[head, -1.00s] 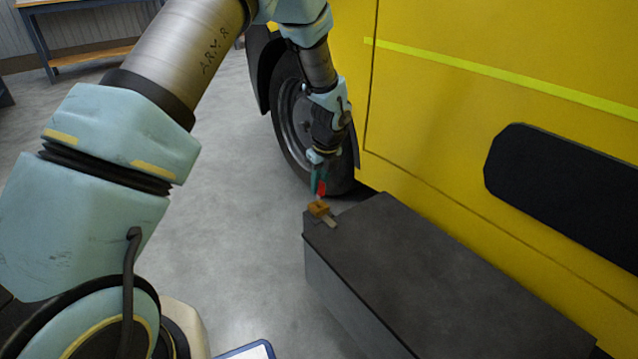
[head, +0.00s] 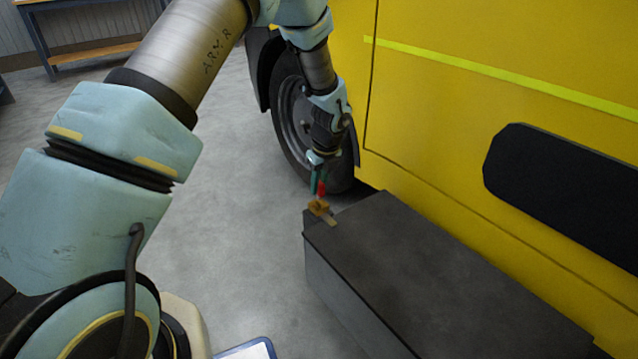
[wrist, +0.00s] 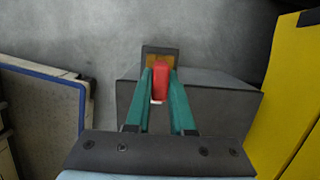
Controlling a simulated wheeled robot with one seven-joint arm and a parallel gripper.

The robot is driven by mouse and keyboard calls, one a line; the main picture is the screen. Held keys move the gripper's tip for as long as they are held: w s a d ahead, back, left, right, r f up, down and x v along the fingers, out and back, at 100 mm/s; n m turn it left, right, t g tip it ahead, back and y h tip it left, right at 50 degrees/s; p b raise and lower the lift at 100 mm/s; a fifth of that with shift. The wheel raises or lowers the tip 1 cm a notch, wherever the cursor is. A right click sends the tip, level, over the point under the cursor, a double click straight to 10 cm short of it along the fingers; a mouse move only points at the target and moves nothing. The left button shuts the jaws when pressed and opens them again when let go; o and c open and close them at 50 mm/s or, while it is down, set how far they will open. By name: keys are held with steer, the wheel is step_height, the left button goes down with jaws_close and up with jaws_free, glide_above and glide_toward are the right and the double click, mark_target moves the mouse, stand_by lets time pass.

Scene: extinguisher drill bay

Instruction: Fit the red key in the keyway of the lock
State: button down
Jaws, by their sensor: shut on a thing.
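The lock (head: 319,207) is a small brass-coloured block on the end of the box, just below the key. In the wrist view the brass lock (wrist: 149,63) is partly hidden behind the key. I cannot tell whether the key's tip is inside the keyway or only above it.
The long dark box (head: 430,270) stands on the floor against the yellow truck (head: 480,120), with a wheel (head: 295,115) behind my gripper. A blue-edged board (head: 250,350) lies at the lower edge. A bench (head: 90,50) is at the back left. The floor between is clear.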

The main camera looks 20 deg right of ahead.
mark_target(319, 194)
steer(key=shift+f+b, duration=0.55)
steer(key=shift+f, duration=1.15)
steer(key=c, duration=0.7)
jaws_free()
